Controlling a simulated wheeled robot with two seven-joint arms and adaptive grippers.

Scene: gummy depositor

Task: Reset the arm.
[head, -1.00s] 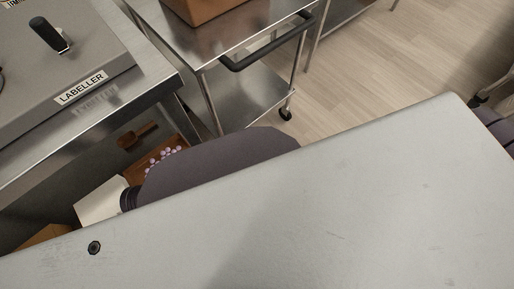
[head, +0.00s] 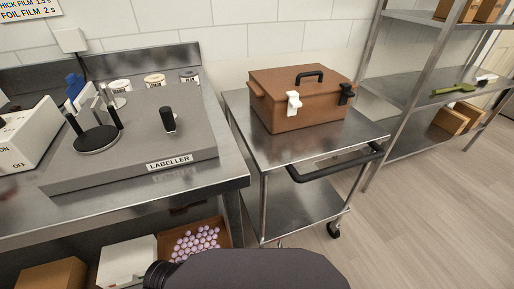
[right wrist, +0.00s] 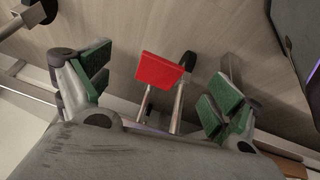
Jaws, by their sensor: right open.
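My right gripper (right wrist: 158,88) shows in the right wrist view. Its two green-padded fingers stand wide apart, one at the left and one at the right, so it is open. A red block-like piece (right wrist: 160,70) shows between the fingers, beside metal bars. Neither finger touches it, and I cannot tell what it belongs to. Neither gripper shows in the head view. My left gripper is not in any view.
The labeller (head: 135,140) stands on a steel bench at left. Beside it is a steel cart (head: 242,128) with a brown lidded box (head: 300,98) on top. A crate of pinkish gummies (head: 228,238) sits under the bench. Shelving (head: 425,82) stands at right. Wooden floor (head: 440,200) is clear.

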